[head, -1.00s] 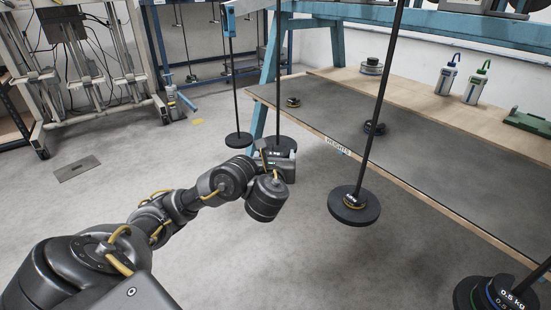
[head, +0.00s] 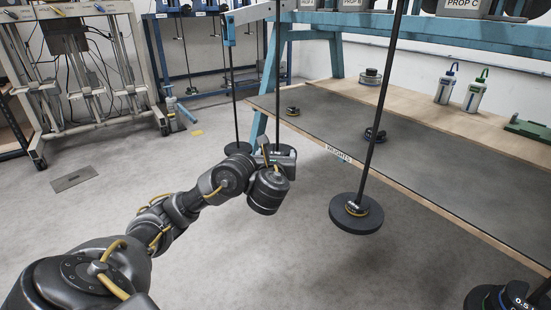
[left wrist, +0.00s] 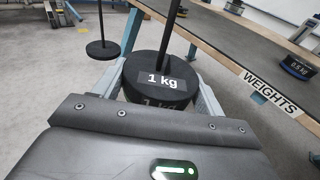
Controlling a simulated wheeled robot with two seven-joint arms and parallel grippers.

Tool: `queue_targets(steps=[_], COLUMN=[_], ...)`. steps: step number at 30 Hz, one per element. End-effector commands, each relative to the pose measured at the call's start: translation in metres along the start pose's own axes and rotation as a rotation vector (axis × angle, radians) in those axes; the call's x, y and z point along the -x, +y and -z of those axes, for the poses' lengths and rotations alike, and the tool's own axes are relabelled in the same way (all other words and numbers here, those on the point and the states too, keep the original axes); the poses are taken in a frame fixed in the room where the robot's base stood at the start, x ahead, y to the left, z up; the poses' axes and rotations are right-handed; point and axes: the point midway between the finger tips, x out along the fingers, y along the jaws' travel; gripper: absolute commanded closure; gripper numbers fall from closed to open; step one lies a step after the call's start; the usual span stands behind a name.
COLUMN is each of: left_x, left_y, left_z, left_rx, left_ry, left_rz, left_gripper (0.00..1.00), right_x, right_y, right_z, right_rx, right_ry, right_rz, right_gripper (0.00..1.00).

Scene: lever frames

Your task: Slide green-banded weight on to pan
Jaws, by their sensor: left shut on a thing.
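My left gripper (head: 277,155) is shut on a black disc weight (left wrist: 160,82) marked "1 kg", with a finger on each side of it in the left wrist view. I cannot make out a green band on it. A thin black hanger rod (head: 277,80) comes down right at this weight. In the left wrist view the rod (left wrist: 172,35) meets the disc's far side; I cannot tell whether the disc's slot is around it. The pan at that rod's foot is mostly hidden by the gripper and weight. My right gripper is not in view.
Another hanger pan (head: 237,148) hangs just left, and one with a small weight (head: 356,214) hangs to the right. The bench edge labelled "WEIGHTS" (head: 338,153) and a blue frame leg (head: 268,95) are close by. A weight stack (head: 500,299) is at bottom right.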

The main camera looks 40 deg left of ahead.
Motion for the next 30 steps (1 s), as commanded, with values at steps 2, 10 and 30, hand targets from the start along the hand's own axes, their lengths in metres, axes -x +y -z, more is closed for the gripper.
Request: queue_targets(steps=[2,10,30], left_x=[-0.002,-0.003,-0.015], left_y=[0.001,0.000,0.000], left_z=[-0.002,-0.003,-0.003], left_rx=[0.003,0.003,0.003], left_ry=[-0.004,-0.004,-0.005], left_rz=[-0.002,-0.001,-0.001], left_gripper=[0.81,0.81,0.81], right_x=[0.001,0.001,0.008], right_y=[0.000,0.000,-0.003], right_z=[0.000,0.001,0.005], right_rx=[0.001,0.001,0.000], right_ry=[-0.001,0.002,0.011], right_rz=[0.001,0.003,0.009], right_gripper=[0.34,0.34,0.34])
